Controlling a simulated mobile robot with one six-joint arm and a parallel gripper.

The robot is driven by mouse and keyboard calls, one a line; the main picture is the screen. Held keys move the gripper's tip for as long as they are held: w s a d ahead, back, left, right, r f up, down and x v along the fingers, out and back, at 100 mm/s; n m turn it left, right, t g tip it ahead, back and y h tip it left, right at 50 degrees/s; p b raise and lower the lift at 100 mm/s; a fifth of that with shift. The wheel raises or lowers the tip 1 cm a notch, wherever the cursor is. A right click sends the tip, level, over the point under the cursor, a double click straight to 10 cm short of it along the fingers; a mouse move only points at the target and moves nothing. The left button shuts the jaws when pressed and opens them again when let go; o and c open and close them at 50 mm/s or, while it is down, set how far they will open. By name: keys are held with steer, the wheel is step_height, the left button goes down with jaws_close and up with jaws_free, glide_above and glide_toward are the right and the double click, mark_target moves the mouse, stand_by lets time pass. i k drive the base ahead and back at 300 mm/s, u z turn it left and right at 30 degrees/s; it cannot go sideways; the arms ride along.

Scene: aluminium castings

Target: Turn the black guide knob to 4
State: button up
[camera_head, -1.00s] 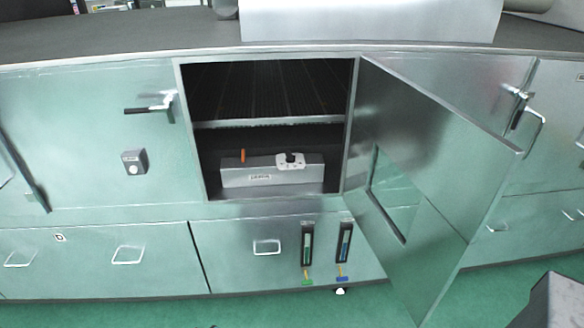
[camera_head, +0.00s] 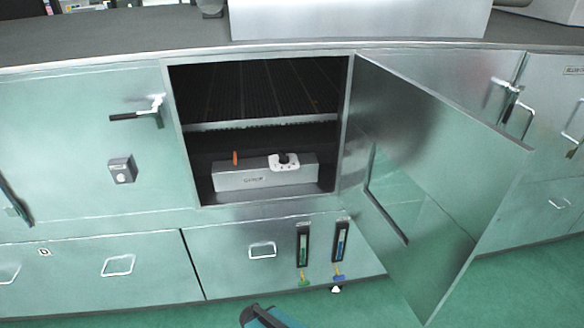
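The black guide knob (camera_head: 284,158) appears as a small dark shape on a white plate (camera_head: 285,167). The plate is on the top front edge of a grey metal box (camera_head: 240,180). The box stands on the floor of an open cabinet compartment, below a ribbed rack. The knob's setting and any numbers are too small to read. A short orange lever or pin (camera_head: 235,158) stands at the left of the box top. My gripper's fingers do not show; only a dark and teal part, seemingly of my arm, shows at the bottom edge, well away from the knob.
The cabinet door (camera_head: 440,170) stands open to the right, jutting forward. A latch handle (camera_head: 140,112) and a grey box with a round button (camera_head: 122,170) are on the left panel. Two gauges (camera_head: 303,245) with coloured valves are below. Green floor (camera_head: 530,285) is clear at right.

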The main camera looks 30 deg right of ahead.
mark_target(283, 158)
steer(key=z, duration=0.65)
steer(key=k, duration=1)
steer(key=u, duration=0.05)
steer(key=i, duration=0.85)
steer(key=z, duration=0.05)
